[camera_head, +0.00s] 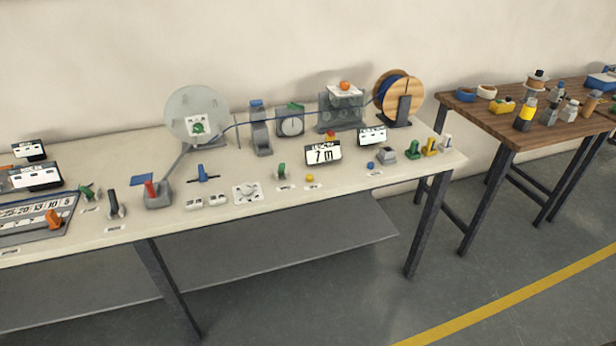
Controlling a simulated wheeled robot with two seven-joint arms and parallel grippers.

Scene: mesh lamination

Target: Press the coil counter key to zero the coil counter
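A white counter display (323,153) with dark digits, which seem to read "7 m", stands at the right half of the long pale table. A small yellow button (309,178) sits in front of it, and a small blue button (370,165) lies to its right. A second, smaller display (372,135) stands behind the blue button. The lettering is too small to tell which button is the coil counter key. Neither of my grippers is in view.
The pale table (225,215) carries a clear disc (197,112), a dial gauge (290,122), a wooden spool with blue winding (411,91), and several levers and knobs. A brown wooden table (485,122) with bottles and rolls stands at right. Grey floor lies in front.

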